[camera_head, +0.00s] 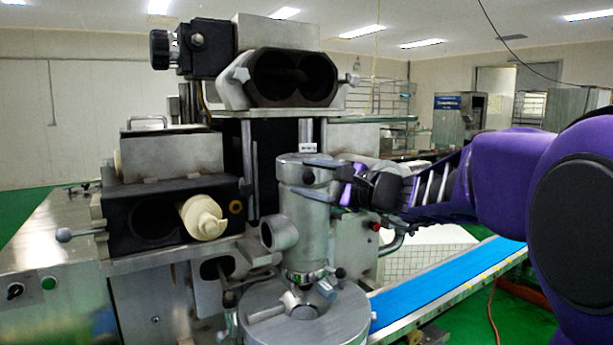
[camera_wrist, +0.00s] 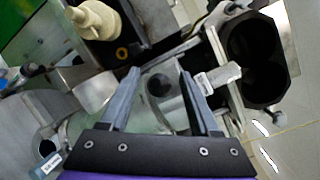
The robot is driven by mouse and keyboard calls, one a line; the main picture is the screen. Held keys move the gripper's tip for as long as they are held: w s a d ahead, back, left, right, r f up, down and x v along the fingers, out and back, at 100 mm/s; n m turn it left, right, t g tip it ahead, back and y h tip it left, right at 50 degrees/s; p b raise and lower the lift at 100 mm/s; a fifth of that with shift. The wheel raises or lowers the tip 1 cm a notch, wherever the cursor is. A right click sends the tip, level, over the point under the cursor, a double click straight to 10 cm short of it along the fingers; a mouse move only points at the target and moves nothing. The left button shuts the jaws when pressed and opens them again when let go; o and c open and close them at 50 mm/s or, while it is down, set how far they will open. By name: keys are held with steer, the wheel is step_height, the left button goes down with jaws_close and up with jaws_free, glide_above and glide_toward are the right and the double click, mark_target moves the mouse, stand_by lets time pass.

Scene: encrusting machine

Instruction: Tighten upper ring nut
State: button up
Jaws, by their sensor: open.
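The upper ring nut (camera_head: 302,160) is a grey metal collar at the top of the upright metal cylinder (camera_head: 303,222) in the middle of the machine. My gripper (camera_head: 322,177) is beside it, coming in from the right. In the wrist view, my gripper (camera_wrist: 160,74) has its two grey fingers spread apart. The round top part (camera_wrist: 160,88) with a dark hole shows between them, and a bar with a white label (camera_wrist: 203,82) sticks out past the right finger. I cannot tell whether the fingers touch the nut.
A black double-bore block (camera_head: 290,78) sits above. A cream screw (camera_head: 203,217) protrudes from the black housing at left. A round metal base (camera_head: 305,318) with handles is below the cylinder. A blue conveyor belt (camera_head: 450,284) runs at right.

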jaws_close()
stand_by(0.3)
stand_by(1.2)
